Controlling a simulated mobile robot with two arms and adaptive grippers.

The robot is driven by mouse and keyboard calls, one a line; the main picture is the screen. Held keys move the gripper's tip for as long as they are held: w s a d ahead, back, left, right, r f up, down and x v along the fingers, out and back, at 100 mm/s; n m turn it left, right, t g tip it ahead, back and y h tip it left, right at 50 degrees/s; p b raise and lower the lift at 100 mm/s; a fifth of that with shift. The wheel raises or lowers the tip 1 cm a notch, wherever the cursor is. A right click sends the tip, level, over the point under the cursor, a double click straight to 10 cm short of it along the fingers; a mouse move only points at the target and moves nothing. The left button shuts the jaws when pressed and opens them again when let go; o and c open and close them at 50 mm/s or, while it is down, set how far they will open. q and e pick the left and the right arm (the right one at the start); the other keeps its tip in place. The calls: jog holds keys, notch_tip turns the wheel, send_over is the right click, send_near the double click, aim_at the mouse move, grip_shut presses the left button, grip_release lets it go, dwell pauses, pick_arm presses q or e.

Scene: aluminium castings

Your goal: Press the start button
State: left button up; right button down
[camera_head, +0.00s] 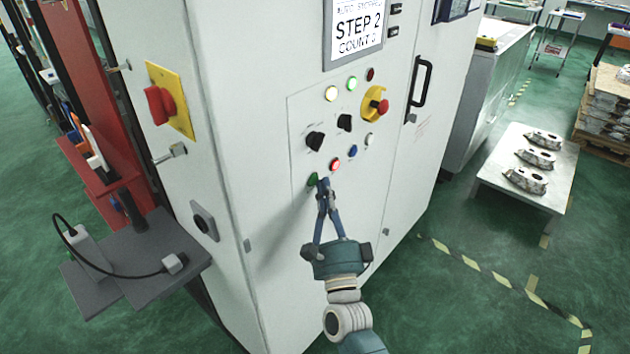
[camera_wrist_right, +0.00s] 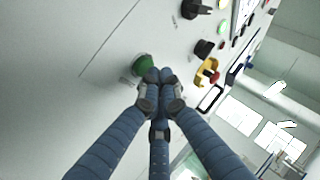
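The green button (camera_head: 312,179) is low on the left of the white cabinet's control panel. It also shows in the right wrist view (camera_wrist_right: 143,64), just left of the fingertips. My right gripper (camera_head: 323,187) points up at the panel with its fingers together and nothing between them. Its tips (camera_wrist_right: 160,77) are right beside the green button, overlapping its edge in the wrist view. I cannot tell whether they touch it. My left gripper is not in view.
A lit red button (camera_head: 336,164), a blue button (camera_head: 352,150), black knobs (camera_head: 315,140) and a yellow-based red knob (camera_head: 375,104) are close by. The display (camera_head: 356,32) reads "STEP 2". A table (camera_head: 497,181) with castings stands right, beyond some open floor.

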jog(key=shift+w+a+b, duration=0.25)
jog(key=shift+a+b, duration=0.05)
jog(key=shift+a, duration=0.05)
dwell(0.5)
dwell(0.3)
jog(key=shift+s+d+p, duration=0.3)
jog(key=shift+s+d, duration=0.2)
jog(key=shift+d, duration=0.15)
jog(key=s+d, duration=0.1)
jog(key=d, duration=0.1)
jog(key=s+d+p, duration=0.1)
jog(key=s+d, duration=0.1)
jog(key=shift+p, duration=0.3)
jog(key=shift+f, duration=0.1)
dwell(0.6)
